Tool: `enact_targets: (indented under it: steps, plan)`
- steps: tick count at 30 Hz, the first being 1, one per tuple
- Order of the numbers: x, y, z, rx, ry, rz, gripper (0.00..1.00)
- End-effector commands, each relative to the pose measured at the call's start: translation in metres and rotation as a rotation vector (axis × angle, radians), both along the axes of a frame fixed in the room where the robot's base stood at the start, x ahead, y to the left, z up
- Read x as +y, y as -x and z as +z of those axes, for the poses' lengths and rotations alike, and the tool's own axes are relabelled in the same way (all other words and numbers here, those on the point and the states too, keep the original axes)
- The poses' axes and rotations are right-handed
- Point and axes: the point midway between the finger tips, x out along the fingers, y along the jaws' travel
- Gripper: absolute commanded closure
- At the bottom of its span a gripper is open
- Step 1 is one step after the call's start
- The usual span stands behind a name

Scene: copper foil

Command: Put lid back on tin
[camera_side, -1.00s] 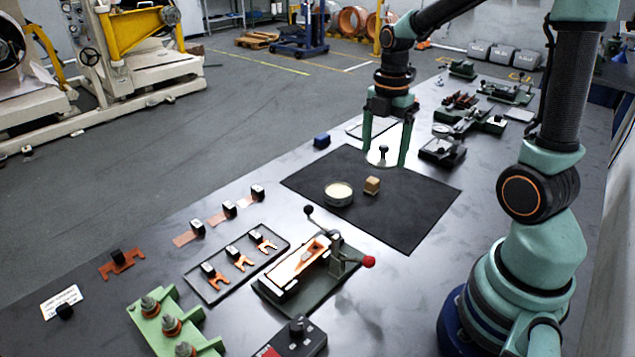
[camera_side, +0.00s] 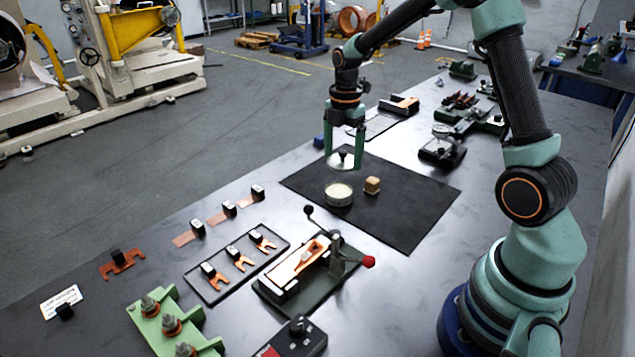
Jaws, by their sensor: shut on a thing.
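The round tin (camera_side: 339,198), pale inside and open at the top, sits on the dark mat (camera_side: 415,215). The lid (camera_side: 336,164) is a light disc with a black knob. My gripper (camera_side: 344,160) is shut on the lid, with one green finger at each side of it. It holds the lid above the mat, just above and behind the tin in the picture. The lid looks roughly level and apart from the tin. The exact height of the gap cannot be told from this view.
A clamp fixture (camera_side: 310,265) with a red-knobbed lever is in front of the mat. The mat's right side is clear.

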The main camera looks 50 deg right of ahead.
Motion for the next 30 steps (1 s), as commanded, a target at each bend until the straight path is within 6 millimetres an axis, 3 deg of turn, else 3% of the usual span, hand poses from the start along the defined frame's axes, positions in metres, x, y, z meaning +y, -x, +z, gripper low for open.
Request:
enact_targets:
  steps: [30]
  plan:
    - [0.001,-0.006,-0.069,0.001,0.000,0.000,0.62]
